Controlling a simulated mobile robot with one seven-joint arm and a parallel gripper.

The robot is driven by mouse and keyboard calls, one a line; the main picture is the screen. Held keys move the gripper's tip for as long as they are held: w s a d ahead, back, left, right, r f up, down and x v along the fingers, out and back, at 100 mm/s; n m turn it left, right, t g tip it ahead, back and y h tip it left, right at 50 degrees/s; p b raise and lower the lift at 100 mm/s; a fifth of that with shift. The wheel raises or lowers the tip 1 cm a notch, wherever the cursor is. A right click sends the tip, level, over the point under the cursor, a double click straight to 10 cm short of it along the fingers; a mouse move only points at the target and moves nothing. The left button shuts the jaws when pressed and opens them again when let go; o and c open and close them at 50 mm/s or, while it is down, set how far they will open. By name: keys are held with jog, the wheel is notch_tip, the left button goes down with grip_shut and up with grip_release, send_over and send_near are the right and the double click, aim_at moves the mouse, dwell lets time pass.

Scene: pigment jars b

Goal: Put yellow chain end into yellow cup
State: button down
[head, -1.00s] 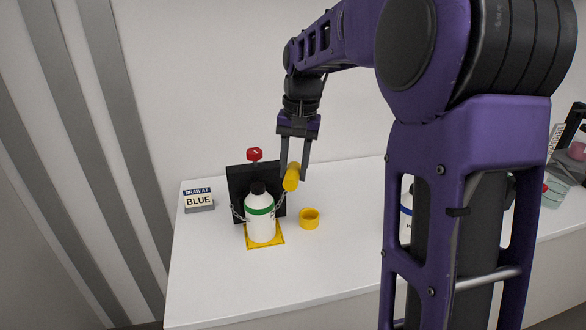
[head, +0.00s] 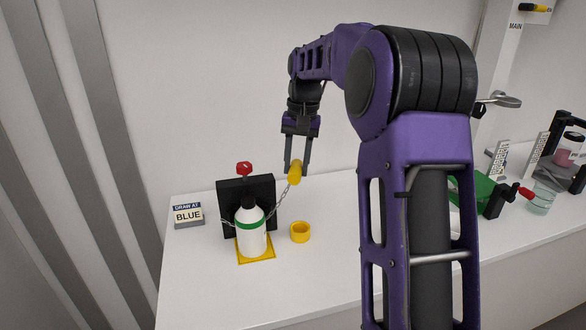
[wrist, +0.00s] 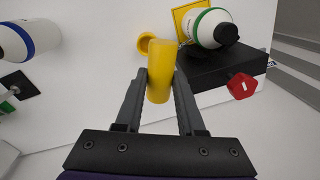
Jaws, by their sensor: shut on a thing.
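My gripper (head: 296,168) is shut on the yellow chain end (head: 294,173), a yellow cylinder, and holds it in the air above the table. It also shows between the fingers in the wrist view (wrist: 160,72). A metal chain (head: 279,203) runs from it down toward the white bottle. The yellow cup (head: 300,233) stands on the white table, right of the bottle and below the held cylinder, apart from it. In the wrist view the cup (wrist: 145,42) is partly hidden behind the cylinder.
The white bottle (head: 251,240) with a green band stands on a yellow square mat (head: 242,258) before a black stand (head: 265,190) with a red knob (head: 244,169). A "BLUE" sign (head: 188,216) stands left. Bare table (head: 220,300) lies in front.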

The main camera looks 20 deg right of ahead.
jog(key=w+d, duration=0.1)
jog(key=w, duration=0.1)
jog(key=w+d, duration=0.2)
jog(key=shift+w, duration=0.15)
dwell(0.7)
